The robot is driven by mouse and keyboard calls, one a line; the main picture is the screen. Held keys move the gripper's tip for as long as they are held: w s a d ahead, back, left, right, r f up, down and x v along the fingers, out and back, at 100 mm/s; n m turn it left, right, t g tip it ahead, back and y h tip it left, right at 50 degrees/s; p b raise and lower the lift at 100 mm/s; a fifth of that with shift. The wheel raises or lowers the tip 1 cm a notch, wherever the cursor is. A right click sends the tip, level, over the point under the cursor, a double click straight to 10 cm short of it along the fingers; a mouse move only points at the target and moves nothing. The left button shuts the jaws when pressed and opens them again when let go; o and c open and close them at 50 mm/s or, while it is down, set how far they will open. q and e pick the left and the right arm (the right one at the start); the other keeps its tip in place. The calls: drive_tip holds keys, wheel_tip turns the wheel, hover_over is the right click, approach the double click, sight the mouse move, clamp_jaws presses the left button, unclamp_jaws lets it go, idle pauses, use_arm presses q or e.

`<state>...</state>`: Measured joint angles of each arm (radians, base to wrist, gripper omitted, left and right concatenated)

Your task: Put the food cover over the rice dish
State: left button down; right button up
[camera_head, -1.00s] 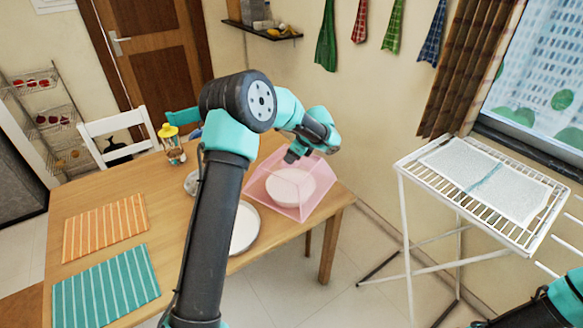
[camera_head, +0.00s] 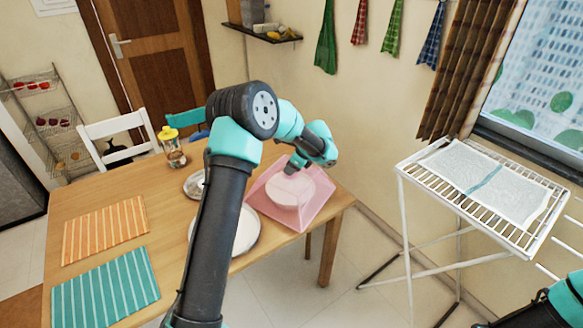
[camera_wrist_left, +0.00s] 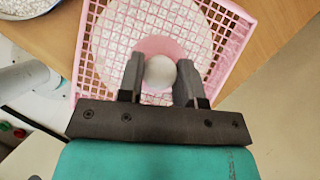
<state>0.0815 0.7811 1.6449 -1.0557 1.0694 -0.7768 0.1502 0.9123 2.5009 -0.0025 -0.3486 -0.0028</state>
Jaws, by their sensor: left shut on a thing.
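The pink mesh food cover (camera_head: 318,205) is at the table's right end, wide side down. My left gripper (camera_head: 290,168) is above its top. In the left wrist view its fingers (camera_wrist_left: 159,80) are shut on the cover's pale round knob (camera_wrist_left: 159,72). A round white dish (camera_head: 288,193) shows through the mesh; I cannot tell its contents or whether the cover's rim touches the table. A white plate (camera_head: 246,232) stands left of the cover, partly hidden by my left arm. A grainy white filling (camera_wrist_left: 22,6) shows at the wrist view's upper left.
The wooden table (camera_head: 110,195) holds a small dish (camera_head: 193,184), a yellow-topped jar (camera_head: 171,146), an orange mat (camera_head: 105,229) and a teal mat (camera_head: 105,288). A white drying rack (camera_head: 405,175) stands to the right, with floor between. Part of my right arm shows lower right.

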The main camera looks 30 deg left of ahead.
use_arm(q)
drive_tip(key=shift+f, duration=0.4)
drive_tip(key=c, duration=0.8)
unclamp_jaws()
drive_tip(key=shift+r, duration=0.5)
drive_tip(key=v, duration=1.1)
drive_tip(key=shift+d+r, duration=0.2)
drive_tip(key=shift+r, duration=0.15)
